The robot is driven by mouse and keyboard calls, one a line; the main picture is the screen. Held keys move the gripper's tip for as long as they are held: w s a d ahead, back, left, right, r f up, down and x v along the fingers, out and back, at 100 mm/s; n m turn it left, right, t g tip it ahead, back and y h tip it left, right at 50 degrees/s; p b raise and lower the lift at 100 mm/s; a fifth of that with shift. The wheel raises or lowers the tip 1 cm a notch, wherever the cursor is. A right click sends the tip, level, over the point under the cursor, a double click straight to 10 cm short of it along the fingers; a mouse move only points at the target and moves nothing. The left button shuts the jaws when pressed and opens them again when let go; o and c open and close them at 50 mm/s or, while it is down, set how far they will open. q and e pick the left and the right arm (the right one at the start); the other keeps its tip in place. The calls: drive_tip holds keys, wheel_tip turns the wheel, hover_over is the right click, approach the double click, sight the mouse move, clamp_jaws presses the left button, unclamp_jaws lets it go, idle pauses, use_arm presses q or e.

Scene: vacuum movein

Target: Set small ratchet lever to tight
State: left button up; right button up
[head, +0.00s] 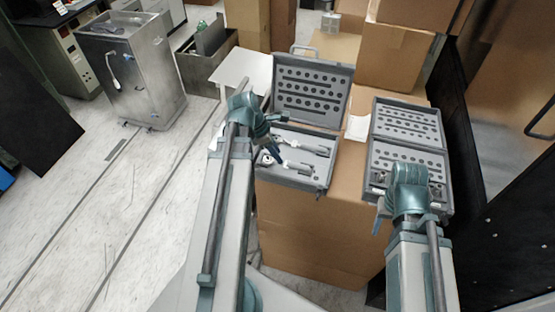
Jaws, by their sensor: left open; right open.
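An open grey tool case (316,186) stands on the cardboard box to the left, with silver ratchet-like tools (312,148) lying in its tray. A second, smaller open grey case (436,163) stands to its right; small metal parts (380,178) show in its lower half. Which tool is the small ratchet, and how its lever is set, is too small to tell. My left gripper (278,154) is open over the left part of the left case. My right gripper (381,214) is open at the front of the right case, mostly hidden by my wrist.
Both cases rest on a large cardboard box (310,240). Their raised lids, with rows of holes, stand at the back. More boxes (394,58) are stacked behind. A dark panel (520,215) stands close at the right. A metal cabinet (125,75) and clear floor (100,200) lie left.

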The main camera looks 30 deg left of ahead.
use_arm(q)
drive_tip(key=shift+w+d+f, duration=0.1)
drive_tip(key=shift+d+f, duration=0.05)
drive_tip(key=shift+f, duration=0.25)
drive_tip(key=shift+c, duration=0.2)
clamp_jaws()
